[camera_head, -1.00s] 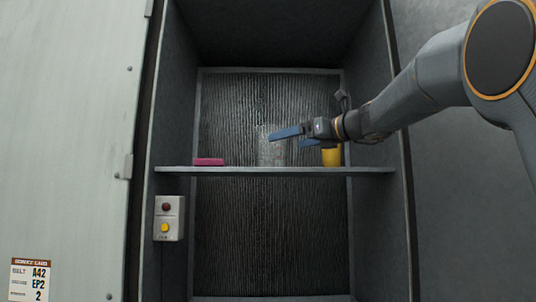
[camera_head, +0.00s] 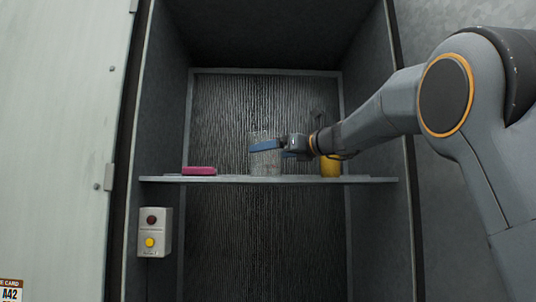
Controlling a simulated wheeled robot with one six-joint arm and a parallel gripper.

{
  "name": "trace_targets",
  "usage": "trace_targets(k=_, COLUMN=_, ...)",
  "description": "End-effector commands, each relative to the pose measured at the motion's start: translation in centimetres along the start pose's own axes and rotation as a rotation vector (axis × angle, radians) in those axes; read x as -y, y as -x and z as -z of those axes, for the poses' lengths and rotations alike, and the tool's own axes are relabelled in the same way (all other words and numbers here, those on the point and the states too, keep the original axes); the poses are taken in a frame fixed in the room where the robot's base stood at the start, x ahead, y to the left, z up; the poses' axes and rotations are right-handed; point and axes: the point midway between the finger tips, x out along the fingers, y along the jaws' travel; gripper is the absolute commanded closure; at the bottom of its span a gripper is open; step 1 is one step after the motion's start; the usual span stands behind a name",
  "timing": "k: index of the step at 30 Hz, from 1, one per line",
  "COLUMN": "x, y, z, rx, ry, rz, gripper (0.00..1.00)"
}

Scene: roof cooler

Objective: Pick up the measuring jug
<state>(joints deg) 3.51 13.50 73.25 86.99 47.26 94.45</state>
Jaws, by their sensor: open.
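The measuring jug (camera_head: 265,163) is a clear, see-through vessel with faint markings. It stands upright on the shelf (camera_head: 225,179) inside the cabinet, near the middle. My gripper (camera_head: 268,147) has blue fingers and comes in from the right. In the picture the fingers overlap the upper part of the jug. The gripper is open; one finger shows plainly, and the other is hard to make out. I cannot tell whether the fingers touch the jug or are around it.
A pink-red block (camera_head: 199,170) lies at the shelf's left. A yellow container (camera_head: 330,166) stands right of the jug, partly behind my arm. A control box (camera_head: 154,232) with a red and a yellow button is on the left wall below the shelf. An open door (camera_head: 60,150) stands left.

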Motion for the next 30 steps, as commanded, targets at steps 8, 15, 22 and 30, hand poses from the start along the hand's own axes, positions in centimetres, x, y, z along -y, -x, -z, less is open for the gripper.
trace_targets(k=8, x=0.12, y=-1.42, z=-0.03, rx=0.001, ry=0.000, rz=0.004, gripper=0.00)
trace_targets(k=15, x=0.19, y=-1.36, z=0.02, rx=0.000, ry=0.000, rz=0.004, gripper=0.19)
trace_targets(k=22, x=0.18, y=-1.30, z=-0.13, rx=0.002, ry=0.002, rz=0.005, gripper=0.46)
trace_targets(k=30, x=0.19, y=-1.30, z=-0.23, rx=0.002, ry=0.002, rz=0.005, gripper=0.46)
